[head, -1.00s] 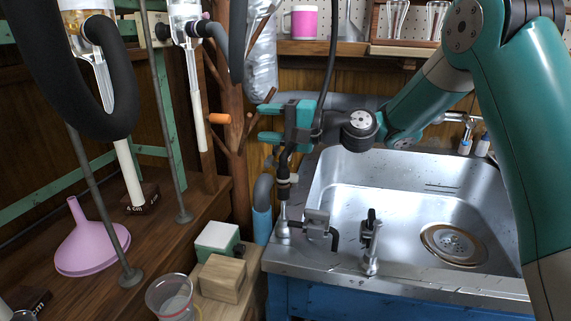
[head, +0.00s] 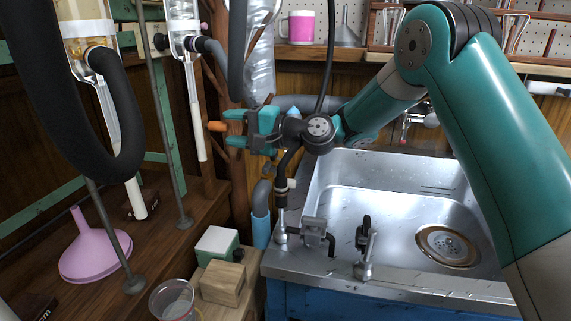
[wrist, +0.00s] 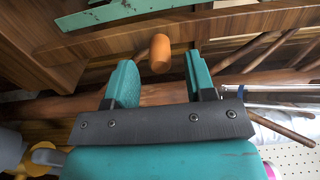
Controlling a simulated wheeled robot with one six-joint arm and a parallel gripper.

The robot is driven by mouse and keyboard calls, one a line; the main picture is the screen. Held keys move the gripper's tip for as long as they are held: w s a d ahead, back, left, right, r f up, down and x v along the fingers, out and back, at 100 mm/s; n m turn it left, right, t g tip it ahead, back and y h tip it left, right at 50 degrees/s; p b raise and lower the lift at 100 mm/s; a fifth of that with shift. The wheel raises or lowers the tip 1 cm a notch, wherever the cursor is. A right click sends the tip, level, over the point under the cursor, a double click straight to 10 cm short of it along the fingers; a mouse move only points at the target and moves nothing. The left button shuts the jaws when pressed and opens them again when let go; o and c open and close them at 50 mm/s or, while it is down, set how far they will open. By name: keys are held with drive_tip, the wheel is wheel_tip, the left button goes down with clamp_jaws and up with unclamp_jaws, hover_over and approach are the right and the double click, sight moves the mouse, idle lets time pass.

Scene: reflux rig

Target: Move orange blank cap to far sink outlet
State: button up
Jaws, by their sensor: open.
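The orange blank cap (head: 217,126) sits on a peg of the brown branching wooden stand (head: 214,85). In the wrist view the cap (wrist: 160,53) shows just beyond the fingertips, between their lines, free of both fingers. My gripper (head: 238,127) is open and points left at the cap. Its two teal fingers also show in the wrist view (wrist: 161,75), with nothing between them. The sink (head: 390,195) has metal fittings on its left and front rim: one (head: 282,225) below a dark hose, another (head: 366,250) nearer. I cannot tell which is the far outlet.
A grey hose with a blue end (head: 261,215) hangs left of the sink. A pink funnel (head: 95,250), metal rods and glassware with a thick black tube (head: 130,130) crowd the left. Wooden block (head: 223,282), white-topped box (head: 217,243) and clear cup (head: 172,299) stand in front.

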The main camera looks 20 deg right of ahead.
drive_tip(key=shift+x, duration=0.75)
drive_tip(key=shift+p, duration=0.35)
idle(0.6)
clamp_jaws()
drive_tip(key=shift+b+v, duration=1)
drive_tip(key=shift+v, duration=2)
